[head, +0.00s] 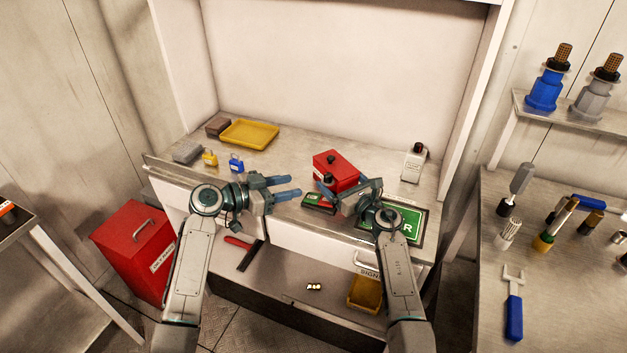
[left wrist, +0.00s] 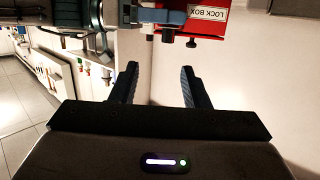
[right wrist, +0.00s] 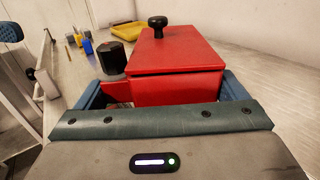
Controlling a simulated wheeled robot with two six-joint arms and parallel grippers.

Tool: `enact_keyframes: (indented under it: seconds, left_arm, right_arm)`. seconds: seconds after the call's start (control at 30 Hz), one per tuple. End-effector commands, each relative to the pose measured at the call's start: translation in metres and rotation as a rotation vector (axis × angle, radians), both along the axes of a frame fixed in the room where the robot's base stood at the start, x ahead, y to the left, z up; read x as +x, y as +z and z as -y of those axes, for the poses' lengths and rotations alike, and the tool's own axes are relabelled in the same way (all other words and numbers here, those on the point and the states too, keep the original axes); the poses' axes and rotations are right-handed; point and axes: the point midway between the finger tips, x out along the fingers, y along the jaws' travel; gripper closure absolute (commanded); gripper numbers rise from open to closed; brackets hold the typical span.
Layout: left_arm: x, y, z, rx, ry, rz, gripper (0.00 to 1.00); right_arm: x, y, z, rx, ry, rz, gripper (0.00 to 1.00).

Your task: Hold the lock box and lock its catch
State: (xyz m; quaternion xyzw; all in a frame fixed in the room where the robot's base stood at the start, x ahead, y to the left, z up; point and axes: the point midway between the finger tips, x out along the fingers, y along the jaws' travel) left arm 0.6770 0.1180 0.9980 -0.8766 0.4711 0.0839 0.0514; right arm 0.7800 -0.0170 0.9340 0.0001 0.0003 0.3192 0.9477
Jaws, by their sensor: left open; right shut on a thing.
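The red lock box (head: 338,168) is on the white worktop, with a black knob on its lid. A second black knob (right wrist: 115,56) shows at its side in the right wrist view; I cannot tell whether the catch is locked. My right gripper (head: 347,190) is shut on the box, one finger on each side. My left gripper (head: 285,187) is open and empty, left of the box and apart from it. In the left wrist view the box (left wrist: 205,20) appears at the top, beyond the open fingers (left wrist: 158,88), with its LOCK BOX label upside down.
A green sign (head: 404,222) and a small red-and-green item (head: 318,203) lie near the right gripper. A yellow tray (head: 250,134), yellow padlock (head: 210,158) and blue padlock (head: 236,164) are at the left. The worktop behind the box is clear.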

Motion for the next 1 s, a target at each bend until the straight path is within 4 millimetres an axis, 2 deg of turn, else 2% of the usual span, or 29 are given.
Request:
enact_keyframes:
  seconds: [0.03, 0.2, 0.37, 0.47, 0.8, 1.0]
  left_arm:
    - [0.001, 0.007, 0.001, 0.034, 0.003, -0.019, 0.58]
    - [0.004, 0.018, -0.002, 0.124, 0.036, -0.091, 0.58]
    - [0.008, 0.02, -0.001, 0.152, 0.056, -0.123, 0.58]
    - [0.014, 0.015, 0.008, 0.153, 0.057, -0.125, 0.58]
    - [0.051, -0.01, 0.058, 0.151, 0.054, -0.125, 0.58]
    - [0.066, -0.021, 0.078, 0.153, 0.055, -0.124, 0.58]
  right_arm:
    - [0.0, 0.001, 0.0, 0.0, 0.0, 0.001, 0.42]
    - [0.0, 0.001, 0.0, 0.0, 0.0, 0.001, 0.42]
    - [0.0, 0.001, 0.0, 0.0, -0.001, 0.001, 0.42]
    - [0.0, 0.001, 0.0, 0.0, 0.0, 0.001, 0.42]
    - [0.0, 0.001, 0.0, 0.0, 0.0, 0.001, 0.42]
    - [0.0, 0.001, 0.0, 0.0, -0.001, 0.001, 0.42]
